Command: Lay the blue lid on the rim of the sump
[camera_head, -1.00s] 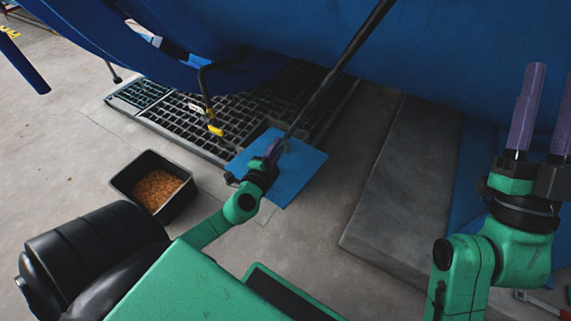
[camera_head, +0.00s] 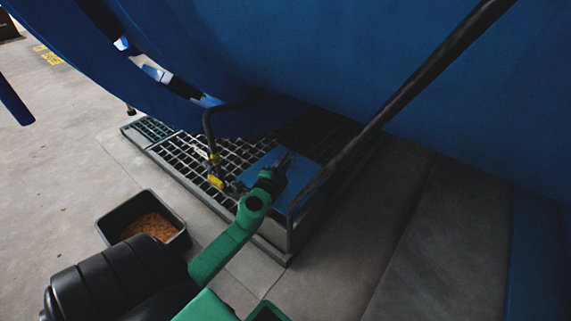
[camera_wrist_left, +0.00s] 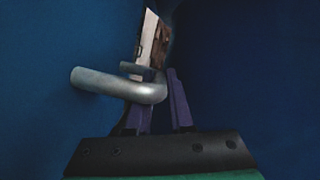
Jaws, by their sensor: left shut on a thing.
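The blue lid (camera_head: 301,178) is a flat square plate over the right end of the grated sump (camera_head: 192,160). My left gripper (camera_head: 283,165) is above the lid in the head view. In the left wrist view, its purple fingers (camera_wrist_left: 158,108) are shut on a bent grey metal handle (camera_wrist_left: 125,86) that rises from a blue surface. I cannot tell from here whether the lid touches the sump rim (camera_head: 276,252) or hovers just over it. My right gripper is not in view.
A black bin (camera_head: 121,217) with brown granules stands on the floor left of my arm. A dark bar (camera_head: 412,88) slants down close beside the lid. A pipe with a yellow valve (camera_head: 215,181) stands left of the lid. The large blue vessel (camera_head: 330,60) hangs overhead.

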